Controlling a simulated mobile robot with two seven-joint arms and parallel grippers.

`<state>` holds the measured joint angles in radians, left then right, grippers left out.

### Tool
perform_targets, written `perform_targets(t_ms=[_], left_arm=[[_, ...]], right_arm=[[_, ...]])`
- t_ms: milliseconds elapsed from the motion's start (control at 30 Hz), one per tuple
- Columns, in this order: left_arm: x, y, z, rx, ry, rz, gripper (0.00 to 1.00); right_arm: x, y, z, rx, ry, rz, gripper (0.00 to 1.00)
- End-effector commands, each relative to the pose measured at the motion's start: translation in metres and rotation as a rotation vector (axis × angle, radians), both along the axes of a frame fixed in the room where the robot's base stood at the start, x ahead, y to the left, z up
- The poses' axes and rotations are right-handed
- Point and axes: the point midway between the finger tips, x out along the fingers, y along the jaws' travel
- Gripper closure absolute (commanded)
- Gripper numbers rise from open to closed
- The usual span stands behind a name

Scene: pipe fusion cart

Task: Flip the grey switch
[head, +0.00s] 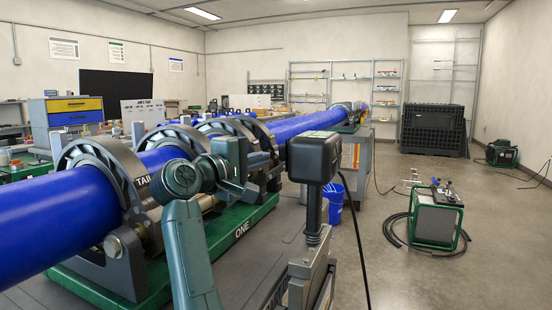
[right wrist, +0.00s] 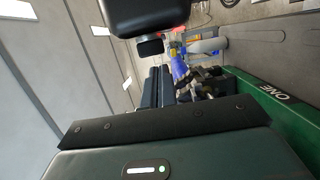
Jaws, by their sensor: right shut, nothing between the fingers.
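I cannot make out the grey switch in either view. A black box (head: 315,157) stands on a short post at the centre right of the head view. What looks like the same box (right wrist: 145,14) fills the top of the right wrist view. My right gripper (head: 262,160) is left of the box in the head view, in front of the pipe cart. In the right wrist view its fingers (right wrist: 160,84) are together and empty, below the dark box. My left gripper is not in view.
A blue pipe (head: 70,212) runs through grey clamp rings on a green cart base (head: 240,222). A black cable hangs beside the post. A blue bucket (head: 333,204) and a green-framed unit (head: 437,217) stand on the floor. The floor at the right is mostly open.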

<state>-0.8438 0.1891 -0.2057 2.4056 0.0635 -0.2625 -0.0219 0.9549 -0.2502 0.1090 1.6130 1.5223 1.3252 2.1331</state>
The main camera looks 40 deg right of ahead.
Motion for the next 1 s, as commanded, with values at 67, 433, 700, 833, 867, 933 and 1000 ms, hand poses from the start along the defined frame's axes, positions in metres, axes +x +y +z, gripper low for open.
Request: perform_targets(t_ms=[67,433,700,833,867,933,1000], left_arm=[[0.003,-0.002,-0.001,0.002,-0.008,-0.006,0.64],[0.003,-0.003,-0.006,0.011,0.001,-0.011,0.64],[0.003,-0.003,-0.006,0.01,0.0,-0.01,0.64],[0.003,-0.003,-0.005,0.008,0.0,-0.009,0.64],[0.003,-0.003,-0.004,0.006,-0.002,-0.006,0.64],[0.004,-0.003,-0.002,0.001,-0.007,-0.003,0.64],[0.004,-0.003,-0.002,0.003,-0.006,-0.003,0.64]], right_arm=[[-0.003,0.015,-0.001,0.002,-0.001,0.003,1.0],[-0.009,0.037,0.0,0.0,0.0,-0.001,1.0],[-0.009,0.037,0.0,0.0,0.0,0.0,1.0],[-0.009,0.037,0.0,0.0,0.001,0.0,1.0],[-0.009,0.037,0.0,0.0,0.001,0.0,1.0],[-0.009,0.037,0.0,0.0,0.0,0.0,1.0],[-0.009,0.037,0.0,0.0,0.0,0.0,1.0]])
